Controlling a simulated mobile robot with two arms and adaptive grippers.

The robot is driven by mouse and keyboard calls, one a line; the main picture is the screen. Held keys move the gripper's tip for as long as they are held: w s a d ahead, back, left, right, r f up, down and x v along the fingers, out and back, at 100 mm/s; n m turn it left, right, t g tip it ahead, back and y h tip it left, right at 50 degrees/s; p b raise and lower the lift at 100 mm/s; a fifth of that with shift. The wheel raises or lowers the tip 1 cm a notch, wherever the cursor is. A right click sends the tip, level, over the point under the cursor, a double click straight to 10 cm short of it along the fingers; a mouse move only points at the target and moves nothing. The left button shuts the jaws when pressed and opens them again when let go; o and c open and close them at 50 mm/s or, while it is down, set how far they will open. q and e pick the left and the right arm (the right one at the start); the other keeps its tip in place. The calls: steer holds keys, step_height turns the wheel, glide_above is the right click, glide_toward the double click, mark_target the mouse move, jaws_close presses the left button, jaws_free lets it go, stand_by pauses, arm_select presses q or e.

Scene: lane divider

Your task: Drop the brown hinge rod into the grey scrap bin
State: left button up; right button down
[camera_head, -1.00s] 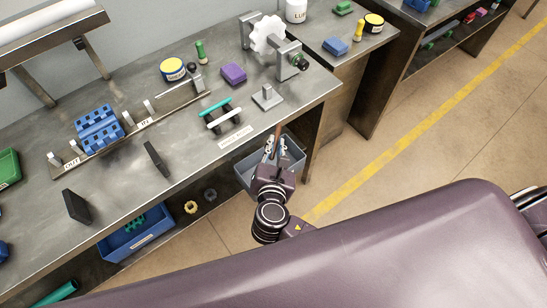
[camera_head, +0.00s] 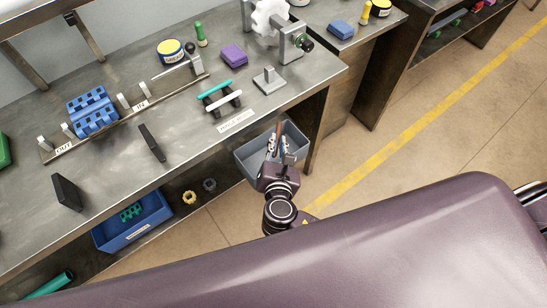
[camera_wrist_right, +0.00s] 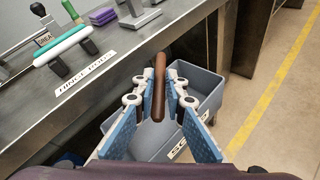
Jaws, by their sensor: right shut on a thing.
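The brown hinge rod (camera_wrist_right: 158,88) is between the fingers of my right gripper (camera_wrist_right: 159,100), which is shut on it. In the right wrist view the rod points up and away over the grey scrap bin (camera_wrist_right: 205,84). In the head view my right gripper (camera_head: 279,148) is in front of the bin (camera_head: 251,157), and the rod (camera_head: 278,134) shows as a thin brown piece above the fingers. The bin stands beside the bench edge, its label partly hidden by the gripper. My left gripper is not in view.
A teal rod (camera_head: 215,88) and a white rod (camera_head: 224,101) lie on a rack at the bench (camera_head: 195,130) edge, behind a paper label. A metal stand (camera_head: 268,80) is near the corner. A blue bin (camera_head: 133,222) sits on the lower shelf. Floor right of the bin is clear.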

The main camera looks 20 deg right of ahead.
steer(key=shift+f, duration=0.1)
steer(key=c, duration=1.9)
jaws_free()
steer(key=v, duration=1.2)
steer(key=s+d+f+m+g+y, duration=0.1)
steer(key=s+d+f+m+g, duration=0.15)
steer(key=f, duration=0.75)
steer(key=s+d+f+m+g, duration=0.1)
steer(key=s+f+m+g, duration=0.15)
steer(key=f, duration=0.75)
steer(key=s+d+f+m+g+y, duration=0.1)
steer(key=s+d+f+m+g, duration=0.15)
steer(key=f, duration=0.85)
steer(key=s+d+f+m+g, duration=0.1)
steer(key=s+d+f+m, duration=0.1)
steer(key=s+f+m, duration=0.3)
steer(key=s+d+f+m+g+y, duration=0.1)
steer(key=s+f+m, duration=0.4)
steer(key=s, duration=0.5)
steer(key=s+d+f+m+g+y, duration=0.1)
steer(key=s+d+f+m+g, duration=0.2)
steer(key=s+f+m, duration=0.2)
steer(key=shift+s+d+f+m, duration=0.15)
steer(key=shift+s+m, duration=0.45)
steer(key=shift+m, duration=0.35)
steer(key=shift+s+a+f+m, duration=0.15)
steer(key=shift+s+m, duration=0.4)
steer(key=shift+m, duration=0.35)
